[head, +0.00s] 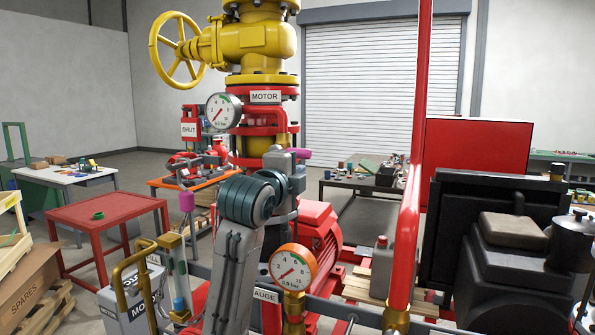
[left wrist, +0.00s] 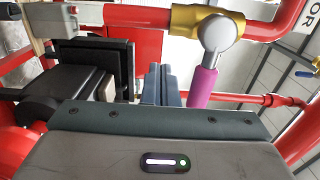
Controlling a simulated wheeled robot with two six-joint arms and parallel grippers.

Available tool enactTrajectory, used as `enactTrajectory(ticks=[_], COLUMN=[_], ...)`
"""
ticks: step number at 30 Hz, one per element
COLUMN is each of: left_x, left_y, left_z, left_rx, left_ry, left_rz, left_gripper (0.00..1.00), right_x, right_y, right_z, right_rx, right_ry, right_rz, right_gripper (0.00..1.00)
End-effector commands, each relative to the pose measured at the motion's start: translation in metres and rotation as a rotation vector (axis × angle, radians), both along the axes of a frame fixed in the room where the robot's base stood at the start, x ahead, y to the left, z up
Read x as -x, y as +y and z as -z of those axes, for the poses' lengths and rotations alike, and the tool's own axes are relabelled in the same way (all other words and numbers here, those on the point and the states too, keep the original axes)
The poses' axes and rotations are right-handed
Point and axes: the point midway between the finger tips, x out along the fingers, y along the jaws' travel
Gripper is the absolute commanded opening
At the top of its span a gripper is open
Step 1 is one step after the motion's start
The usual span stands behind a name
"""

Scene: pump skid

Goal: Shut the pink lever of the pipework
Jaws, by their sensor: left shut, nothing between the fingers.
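The pink lever (left wrist: 203,87) hangs from a grey hub on a gold valve body (left wrist: 185,18) on a red pipe in the left wrist view. A purple-pink handle (head: 301,153) also shows in the head view, just right of my left wrist, pointing sideways. My left gripper (left wrist: 162,85) is shut and empty. Its fingers are just left of the lever in the left wrist view, with a gap in the picture; I cannot tell the depth. In the head view my arm largely hides the gripper. My right gripper is not in view.
Another pink handle (head: 186,201) stands upright further left. An orange-rimmed gauge (head: 292,267) is close in front, right of my arm. A red upright pipe (head: 411,190) and a dark box (head: 490,230) stand on the right. A yellow handwheel (head: 176,50) is above left.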

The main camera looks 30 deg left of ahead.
Motion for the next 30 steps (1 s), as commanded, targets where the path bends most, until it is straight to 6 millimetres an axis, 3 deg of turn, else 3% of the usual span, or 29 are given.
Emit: enactTrajectory(ticks=[24,30], left_x=[0.079,0.089], left_y=[-0.006,-0.007], left_z=[-0.001,-0.001], left_rx=[0.000,0.000], left_ry=[-0.002,-0.001], left_rz=[0.000,0.000], left_gripper=[0.00,0.00], right_x=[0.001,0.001], right_y=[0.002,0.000], right_z=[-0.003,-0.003], right_rx=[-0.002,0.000], right_ry=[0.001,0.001], right_rz=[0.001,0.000], right_gripper=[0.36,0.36])
